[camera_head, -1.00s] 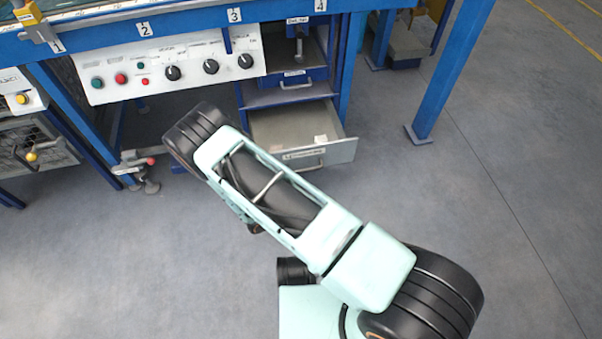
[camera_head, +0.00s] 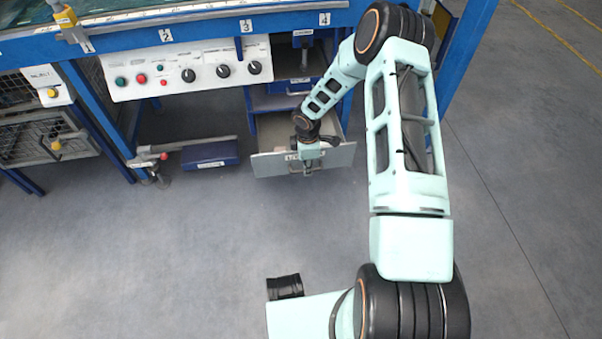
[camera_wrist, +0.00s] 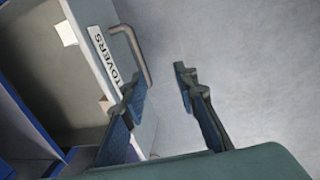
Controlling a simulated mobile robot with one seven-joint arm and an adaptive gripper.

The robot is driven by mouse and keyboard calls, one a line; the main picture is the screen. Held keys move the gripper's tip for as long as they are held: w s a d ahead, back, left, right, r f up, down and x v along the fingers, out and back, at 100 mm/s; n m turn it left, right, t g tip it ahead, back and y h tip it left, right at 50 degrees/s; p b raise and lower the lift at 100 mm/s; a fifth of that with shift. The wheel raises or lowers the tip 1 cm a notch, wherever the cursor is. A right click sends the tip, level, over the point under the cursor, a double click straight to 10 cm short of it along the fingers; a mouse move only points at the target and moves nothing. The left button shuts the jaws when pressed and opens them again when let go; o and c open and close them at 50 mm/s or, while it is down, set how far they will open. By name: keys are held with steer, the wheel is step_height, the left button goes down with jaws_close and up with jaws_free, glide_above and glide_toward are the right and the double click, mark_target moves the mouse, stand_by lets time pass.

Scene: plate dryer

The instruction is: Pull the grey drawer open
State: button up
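The grey drawer (camera_head: 270,166) stands partly pulled out of the blue cabinet under the bench. In the wrist view its front panel (camera_wrist: 88,20) carries a white label and a bent metal bar handle (camera_wrist: 127,38). My gripper (camera_head: 308,170) is at the drawer front in the head view and covers the handle there. In the wrist view my gripper (camera_wrist: 160,88) is open, with a clear gap between the fingers. The handle's lower end is close to the left finger; I cannot tell whether they touch. Nothing is held.
A white control panel (camera_head: 190,70) with knobs and buttons is to the left. A blue box (camera_head: 210,155) sits low under the bench. A blue table leg stands on the right. The grey floor (camera_head: 180,250) in front is clear.

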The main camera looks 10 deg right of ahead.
steer(key=w+f+b, duration=0.3)
steer(key=f, duration=0.6)
steer(key=shift+w+d+n+b, duration=0.3)
steer(key=shift+d+b, duration=0.05)
steer(key=shift+d, duration=0.1)
jaws_close()
